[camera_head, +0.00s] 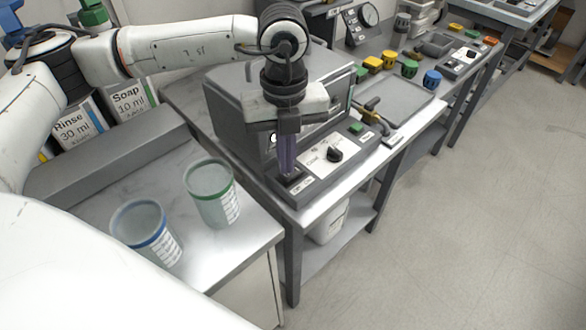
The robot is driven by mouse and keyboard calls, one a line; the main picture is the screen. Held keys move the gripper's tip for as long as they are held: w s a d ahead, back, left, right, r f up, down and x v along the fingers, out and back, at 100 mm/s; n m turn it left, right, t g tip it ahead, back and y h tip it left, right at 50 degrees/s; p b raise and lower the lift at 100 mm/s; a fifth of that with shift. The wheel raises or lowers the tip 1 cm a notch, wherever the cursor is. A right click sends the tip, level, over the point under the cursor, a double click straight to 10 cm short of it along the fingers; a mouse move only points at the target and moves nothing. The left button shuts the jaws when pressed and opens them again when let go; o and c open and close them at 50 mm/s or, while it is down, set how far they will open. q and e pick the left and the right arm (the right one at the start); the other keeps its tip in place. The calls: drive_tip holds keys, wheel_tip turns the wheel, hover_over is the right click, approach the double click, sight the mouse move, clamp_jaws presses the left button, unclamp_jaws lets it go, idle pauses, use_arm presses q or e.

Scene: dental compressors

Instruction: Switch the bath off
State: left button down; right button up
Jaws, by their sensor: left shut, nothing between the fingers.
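The bath (232,112) is a grey box-shaped machine on the metal bench. Its front panel (312,172) carries a black knob (334,155), a green button (356,128) and, at its left end, a dark switch (293,181) with an off/on label. My left gripper (287,174) is shut and empty. It points down, with its fingertips at or just above the switch. The fingers partly cover the switch, so I cannot tell its position or whether they touch it. My right gripper is not in view.
A blue-rimmed cup (146,232) and a green-rimmed cup (212,193) stand on the near counter. Rinse (75,126) and soap (130,101) containers are behind. A grey tray (398,100) and coloured-lidded jars, one blue (431,80), lie further right. The floor at right is clear.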

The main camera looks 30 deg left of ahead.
use_arm(q)
drive_tip(key=shift+f+b, duration=0.75)
drive_tip(key=shift+f, duration=0.15)
drive_tip(key=shift+r, duration=0.15)
drive_tip(key=shift+r+p, duration=2.1)
drive_tip(key=shift+r, duration=1.3)
